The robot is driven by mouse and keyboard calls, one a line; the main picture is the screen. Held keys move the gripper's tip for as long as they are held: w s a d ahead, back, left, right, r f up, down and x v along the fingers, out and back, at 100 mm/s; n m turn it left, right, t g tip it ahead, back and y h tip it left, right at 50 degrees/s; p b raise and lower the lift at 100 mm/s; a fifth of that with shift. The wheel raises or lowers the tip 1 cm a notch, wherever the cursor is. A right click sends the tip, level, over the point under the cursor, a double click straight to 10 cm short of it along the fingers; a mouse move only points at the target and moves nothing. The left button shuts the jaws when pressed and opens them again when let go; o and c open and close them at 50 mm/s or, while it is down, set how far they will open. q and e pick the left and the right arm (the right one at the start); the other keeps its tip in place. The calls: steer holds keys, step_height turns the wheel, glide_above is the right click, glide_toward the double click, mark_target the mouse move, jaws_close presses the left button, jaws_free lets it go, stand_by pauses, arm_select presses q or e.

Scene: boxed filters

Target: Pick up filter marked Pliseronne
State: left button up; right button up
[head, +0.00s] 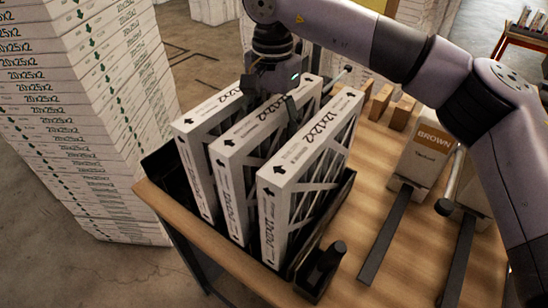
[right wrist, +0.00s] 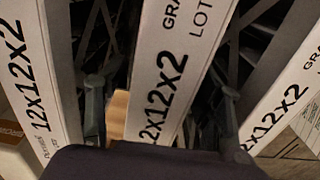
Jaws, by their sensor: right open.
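Three white boxed filters stand upright side by side in a black rack (head: 336,218): a left one (head: 206,110), a middle one (head: 232,146) and a right one (head: 300,145). All show 12x12x2 print; I cannot read the name Pliseronne on any. My right gripper (head: 270,98) is open above the middle filter's top edge. In the right wrist view its fingers (right wrist: 162,108) lie on either side of the middle filter (right wrist: 182,45), with visible gaps. The neighbouring filters (right wrist: 35,75) and (right wrist: 285,100) flank the fingers closely. My left gripper is out of view.
The rack stands at the corner of a wooden table (head: 375,150). A black upright object (head: 322,266) stands by its front end. A box marked BROWN (head: 425,155), dark rails (head: 388,235) and wooden blocks (head: 380,100) are to the right. Tall stacks of boxes (head: 85,120) rise at left.

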steer(key=shift+w+d+f+p, duration=0.15)
steer(key=shift+f+p, duration=0.3)
steer(key=shift+f, duration=1.4)
steer(key=shift+c, duration=0.6)
jaws_close()
